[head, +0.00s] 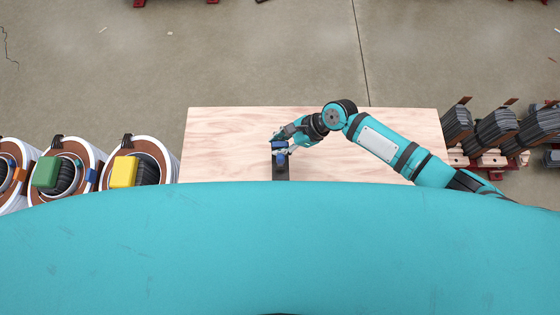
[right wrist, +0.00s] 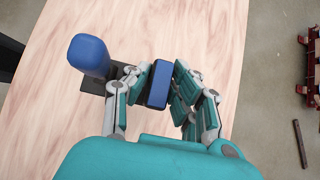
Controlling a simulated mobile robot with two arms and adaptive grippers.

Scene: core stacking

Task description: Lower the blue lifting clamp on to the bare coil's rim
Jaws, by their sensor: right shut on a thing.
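My right gripper (head: 279,147) is over the light wooden table and is shut on a blue block, which I take to be part of the blue lifting clamp (right wrist: 158,84). A rounded blue piece (right wrist: 88,55) stands beside the fingers in the right wrist view, with a dark plate by its foot. I cannot tell whether it joins the held block. At the left of the head view, one coil (head: 148,150) carries a yellow block (head: 124,171) and another carries a green block (head: 46,171). A third coil (head: 20,152) is cut off by the picture edge. My left gripper is not in view.
The wooden table (head: 225,135) is mostly clear around the gripper. Dark stacked cores (head: 495,130) on red stands are at the right. Concrete floor lies behind the table. My teal body hides the table's near part.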

